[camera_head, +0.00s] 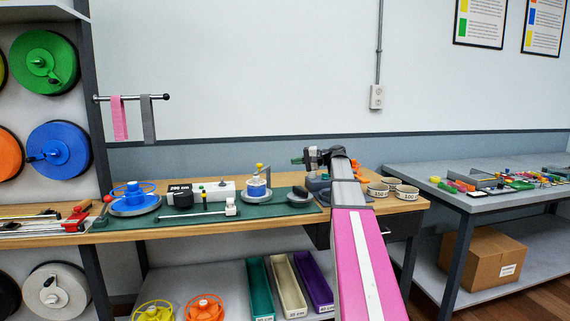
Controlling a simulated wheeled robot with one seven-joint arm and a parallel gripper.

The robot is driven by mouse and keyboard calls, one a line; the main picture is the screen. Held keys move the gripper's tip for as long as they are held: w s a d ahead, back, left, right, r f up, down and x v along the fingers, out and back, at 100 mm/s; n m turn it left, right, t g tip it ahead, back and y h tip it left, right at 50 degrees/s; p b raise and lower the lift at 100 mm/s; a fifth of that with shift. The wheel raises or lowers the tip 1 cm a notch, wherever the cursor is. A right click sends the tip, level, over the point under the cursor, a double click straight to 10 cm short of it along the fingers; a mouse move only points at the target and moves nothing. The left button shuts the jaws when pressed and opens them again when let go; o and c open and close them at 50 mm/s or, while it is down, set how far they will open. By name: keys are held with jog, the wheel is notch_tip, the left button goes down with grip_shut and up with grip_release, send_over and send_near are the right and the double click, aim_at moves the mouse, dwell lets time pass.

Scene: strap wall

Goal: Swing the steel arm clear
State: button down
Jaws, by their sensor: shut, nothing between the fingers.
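A thin steel arm (193,214) lies low across the front of the green mat on the bench. Its right end meets a small white block (231,207); its left end is near the blue reel. My gripper (303,159) is small and dark in this view, at the end of my arm above the bench's right part. It is shut and empty, up and to the right of the steel arm and apart from it. My own wrist and arm hide part of the bench behind them.
On the mat (270,211) stand a blue reel (134,200), a black weight (180,196) and a blue-and-white device with a yellow knob (258,184). Tape rolls (405,193) are at right. A wall rail (132,97) holds pink and grey straps.

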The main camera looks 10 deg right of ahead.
jog(key=x, duration=1.2)
jog(key=shift+w+a, duration=0.2)
jog(key=shift+a+f, duration=0.1)
jog(key=shift+a, duration=0.05)
